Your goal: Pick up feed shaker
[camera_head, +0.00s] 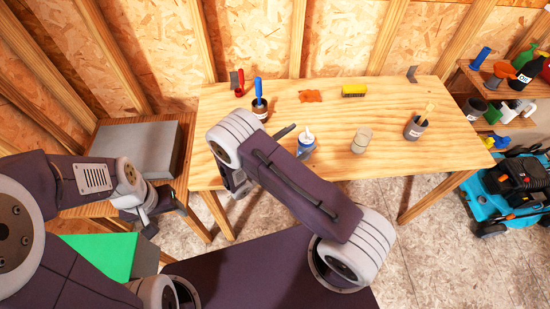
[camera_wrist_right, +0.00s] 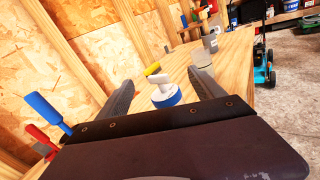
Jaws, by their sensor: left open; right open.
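A small white-topped bottle with a blue lower part (camera_head: 306,142) stands near the front middle of the wooden workbench; it also shows in the right wrist view (camera_wrist_right: 166,96). A pale beige lidded jar (camera_head: 361,141) stands right of it. No readable label tells me which is the feed shaker. My right gripper (camera_wrist_right: 161,80) is open and empty, its fingers pointing toward the blue-and-white bottle, which shows between them. In the head view my right arm hides most of that gripper. My left gripper (camera_head: 166,217) is open and empty, low at the left, off the workbench.
The workbench (camera_head: 450,135) also holds a blue-handled brush in a pot (camera_head: 259,105), a red-handled tool (camera_head: 239,85), an orange cloth (camera_head: 311,96), a yellow block (camera_head: 354,90) and a grey pot (camera_head: 415,127). A blue mower (camera_head: 515,190) stands at right.

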